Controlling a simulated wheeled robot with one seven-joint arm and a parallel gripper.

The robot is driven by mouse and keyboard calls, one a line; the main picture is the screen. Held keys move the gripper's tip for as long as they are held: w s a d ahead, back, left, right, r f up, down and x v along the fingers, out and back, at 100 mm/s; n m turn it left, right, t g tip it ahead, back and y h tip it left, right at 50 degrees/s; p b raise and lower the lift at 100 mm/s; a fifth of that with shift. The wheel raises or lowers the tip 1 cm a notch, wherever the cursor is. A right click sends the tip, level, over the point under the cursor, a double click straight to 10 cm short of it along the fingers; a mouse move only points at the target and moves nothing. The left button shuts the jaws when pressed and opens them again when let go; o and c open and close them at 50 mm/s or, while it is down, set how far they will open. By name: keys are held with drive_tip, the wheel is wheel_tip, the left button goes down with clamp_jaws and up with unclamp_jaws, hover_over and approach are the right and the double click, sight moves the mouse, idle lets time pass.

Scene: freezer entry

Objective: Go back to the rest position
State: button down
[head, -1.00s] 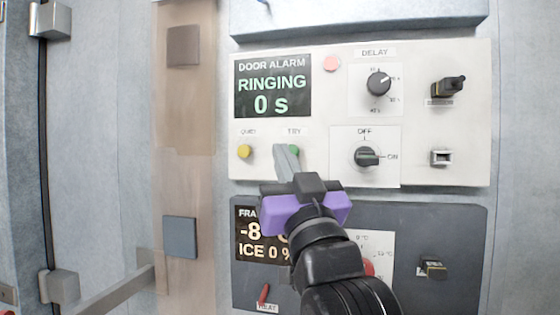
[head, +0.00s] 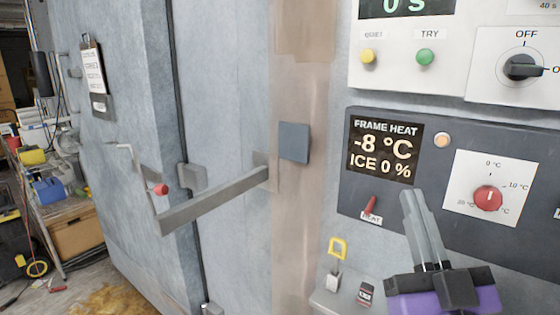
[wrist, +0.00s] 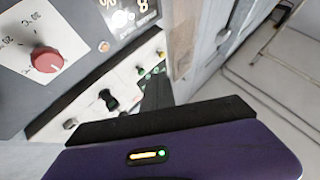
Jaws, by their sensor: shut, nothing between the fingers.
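My gripper (head: 420,228) is at the lower right of the head view, with a purple body and grey fingers. The fingers are shut together, with nothing between them. They point up in front of the dark frame heat panel (head: 440,190), left of its red dial (head: 488,198). The green TRY button (head: 425,57) and yellow QUIET button (head: 368,56) are on the white panel above, clear of the fingers. In the wrist view the purple gripper body (wrist: 200,155) fills the bottom, and the red dial (wrist: 46,60) shows at the upper left.
A metal door handle bar (head: 215,198) with a red-tipped lever (head: 160,189) sticks out at the left. A small ledge (head: 335,300) holds a yellow padlock-like item (head: 337,250) left of my gripper. Shelves with clutter (head: 45,180) stand at the far left.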

drive_tip(key=s+d+f+g, duration=0.1)
drive_tip(key=s+f+g, duration=0.1)
drive_tip(key=s+f, duration=0.65)
drive_tip(key=s+f+g, duration=0.2)
drive_tip(key=s+f, duration=0.4)
drive_tip(key=f, duration=0.6)
drive_tip(key=s+f+g, duration=0.3)
drive_tip(key=s+f, duration=0.3)
drive_tip(key=s, duration=0.3)
drive_tip(key=s+d+f+m+g, duration=0.1)
drive_tip(key=s+f+g, duration=0.2)
drive_tip(key=s+f, duration=0.3)
drive_tip(key=s, duration=0.4)
drive_tip(key=shift+f+g+h, duration=0.2)
drive_tip(key=shift+g+h, duration=0.1)
drive_tip(key=shift+h, duration=0.1)
